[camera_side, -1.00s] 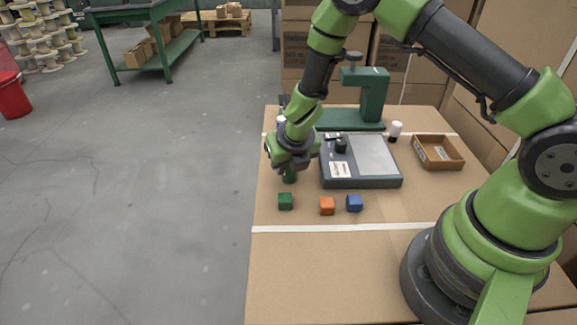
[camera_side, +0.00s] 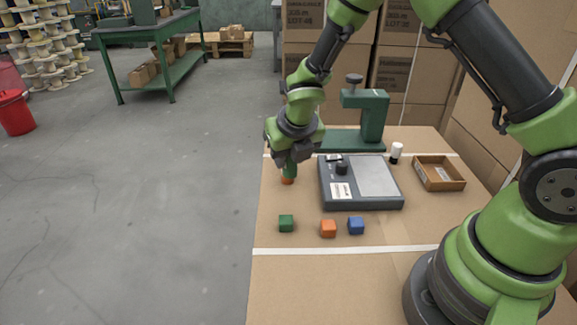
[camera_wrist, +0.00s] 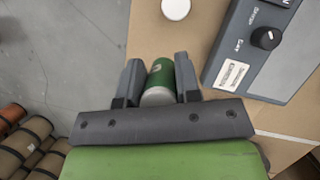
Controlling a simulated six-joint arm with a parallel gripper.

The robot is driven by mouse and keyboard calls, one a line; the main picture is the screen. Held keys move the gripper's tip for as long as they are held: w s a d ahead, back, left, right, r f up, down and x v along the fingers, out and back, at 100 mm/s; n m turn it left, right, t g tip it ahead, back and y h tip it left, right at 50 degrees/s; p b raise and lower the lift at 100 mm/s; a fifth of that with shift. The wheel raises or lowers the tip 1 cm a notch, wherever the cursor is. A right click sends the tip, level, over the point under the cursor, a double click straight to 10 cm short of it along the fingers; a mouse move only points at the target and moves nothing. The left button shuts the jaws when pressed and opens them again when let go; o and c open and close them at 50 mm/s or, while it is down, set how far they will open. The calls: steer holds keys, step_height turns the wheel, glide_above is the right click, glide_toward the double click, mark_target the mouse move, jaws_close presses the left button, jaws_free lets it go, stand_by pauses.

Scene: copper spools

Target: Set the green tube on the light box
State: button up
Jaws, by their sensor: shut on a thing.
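My gripper (camera_side: 290,163) is shut on the green tube (camera_side: 290,170), which hangs upright below the fingers, left of the light box. In the wrist view the tube (camera_wrist: 161,75) sits between both fingers, its pale end towards the camera. A small orange patch (camera_side: 287,181) shows just under the tube; I cannot tell whether it belongs to it. The light box (camera_side: 329,196) is a dark grey case with a pale panel (camera_side: 376,177), a black knob and a white label. It also shows in the wrist view (camera_wrist: 263,75). Its panel is bare.
A white disc (camera_wrist: 176,8) shows in the wrist view.

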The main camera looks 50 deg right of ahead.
steer(key=shift+r, duration=1.2)
steer(key=shift+d+r, duration=0.1)
steer(key=shift+d, duration=0.1)
steer(key=s+d+r+m+g+h, duration=0.15)
steer(key=s+d+m, duration=0.35)
steer(key=d, duration=0.5)
steer(key=s+d+r+m+g+h, duration=0.1)
steer(key=s+d+r+m+g, duration=0.15)
steer(key=d+m, duration=0.55)
steer(key=x, duration=0.6)
steer(key=shift+s+a+f, duration=0.25)
steer(key=shift+s, duration=0.05)
steer(key=shift+n, duration=0.3)
steer(key=shift+f, duration=2.3)
steer(key=shift+f, duration=0.1)
steer(key=o, duration=1)
steer(key=shift+c, duration=0.2)
